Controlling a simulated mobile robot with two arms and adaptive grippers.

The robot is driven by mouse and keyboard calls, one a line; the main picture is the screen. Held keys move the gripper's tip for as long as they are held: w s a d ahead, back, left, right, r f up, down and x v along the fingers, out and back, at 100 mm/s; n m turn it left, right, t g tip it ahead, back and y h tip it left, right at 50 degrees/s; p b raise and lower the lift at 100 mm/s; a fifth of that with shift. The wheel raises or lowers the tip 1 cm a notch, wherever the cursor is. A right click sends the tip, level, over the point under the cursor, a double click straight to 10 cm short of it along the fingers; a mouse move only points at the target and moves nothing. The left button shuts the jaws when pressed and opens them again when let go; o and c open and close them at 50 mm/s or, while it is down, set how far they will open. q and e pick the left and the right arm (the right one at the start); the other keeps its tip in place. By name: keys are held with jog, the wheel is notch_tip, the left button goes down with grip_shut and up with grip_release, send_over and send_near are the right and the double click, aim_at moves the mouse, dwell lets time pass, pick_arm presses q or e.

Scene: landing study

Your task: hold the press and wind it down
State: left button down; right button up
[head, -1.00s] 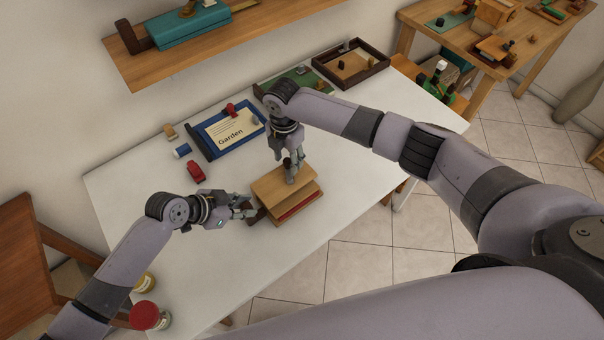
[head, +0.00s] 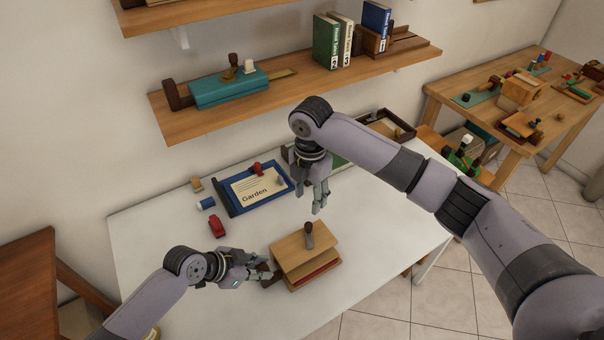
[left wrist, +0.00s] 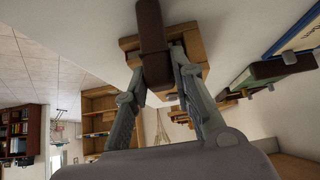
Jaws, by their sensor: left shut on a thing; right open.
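The wooden press (head: 303,252) stands on the white table. It has a pale wood top board, a dark handle (head: 309,236) standing up from the top, and a red layer (head: 318,274) showing between its boards. My left gripper (head: 264,271) is at the press's left side, shut on its dark brown part. In the left wrist view the fingers (left wrist: 160,72) close about this dark brown bar (left wrist: 151,35), with the pale wood of the press (left wrist: 188,41) behind. My right gripper (head: 319,206) is open and empty, pointing down above and behind the press, apart from the handle.
A blue tray with a "Garden" card (head: 233,212) lies behind the press. A shelf (head: 200,127) with a teal box hangs above.

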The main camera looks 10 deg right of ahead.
pick_arm(q)
jog(key=shift+s+a+f, duration=0.15)
jog(key=shift+s+f, duration=0.15)
jog(key=shift+f, duration=0.1)
jog(key=c, duration=1.8)
grip_release()
jog(key=o, duration=0.4)
jog(key=shift+w+r, duration=0.15)
jog(key=shift+w, duration=0.1)
jog(key=shift+o, duration=0.5)
jog(key=shift+r, duration=0.15)
jog(key=shift+r, duration=0.1)
